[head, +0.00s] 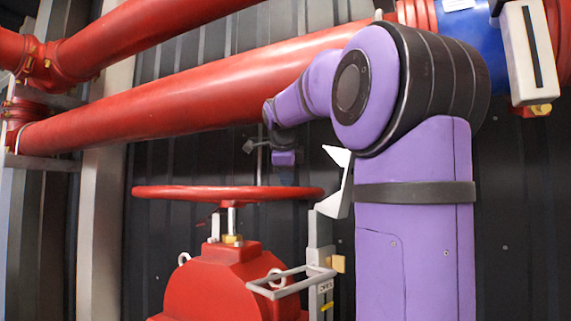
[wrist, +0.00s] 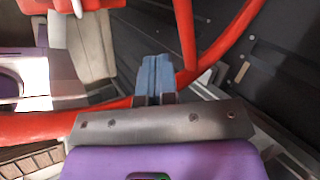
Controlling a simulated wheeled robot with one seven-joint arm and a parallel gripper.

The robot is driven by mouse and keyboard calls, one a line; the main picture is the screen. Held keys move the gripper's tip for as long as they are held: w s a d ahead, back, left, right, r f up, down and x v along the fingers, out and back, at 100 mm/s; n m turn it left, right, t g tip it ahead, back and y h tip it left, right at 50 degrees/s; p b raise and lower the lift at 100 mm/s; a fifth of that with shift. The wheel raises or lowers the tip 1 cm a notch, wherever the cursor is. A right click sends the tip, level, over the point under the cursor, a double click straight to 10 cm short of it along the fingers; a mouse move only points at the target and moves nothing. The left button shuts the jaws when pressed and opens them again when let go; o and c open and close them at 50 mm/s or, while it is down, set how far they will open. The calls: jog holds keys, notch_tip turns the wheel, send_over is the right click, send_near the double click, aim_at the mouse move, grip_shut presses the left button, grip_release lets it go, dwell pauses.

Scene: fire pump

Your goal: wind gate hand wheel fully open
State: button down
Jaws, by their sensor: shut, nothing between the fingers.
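The red gate hand wheel (head: 170,192) lies level on top of the red valve body (head: 225,282) in the head view, seen nearly edge-on. Its rim (wrist: 40,125) crosses the wrist view from the left and curves up to the right, with a red spoke (wrist: 185,30) meeting it. My gripper's fingers (wrist: 156,72) are together and empty, reaching across the rim just left of that spoke. I cannot tell whether they touch the rim or spoke. In the head view my arm reaches to the far side of the wheel, and the fingertips are not clearly visible.
Large red pipes (head: 190,88) run across above the wheel. A grey bracket (head: 290,282) and a narrow upright plate (head: 320,240) stand at the valve's right. A dark corrugated wall (head: 165,155) is behind, and a pale post (head: 103,210) stands at left.

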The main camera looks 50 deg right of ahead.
jog(key=w+d+f, duration=0.3)
jog(key=d, duration=0.1)
jog(key=shift+d+f, duration=0.15)
jog(key=shift+d, duration=0.05)
jog(key=shift+s+d, duration=0.1)
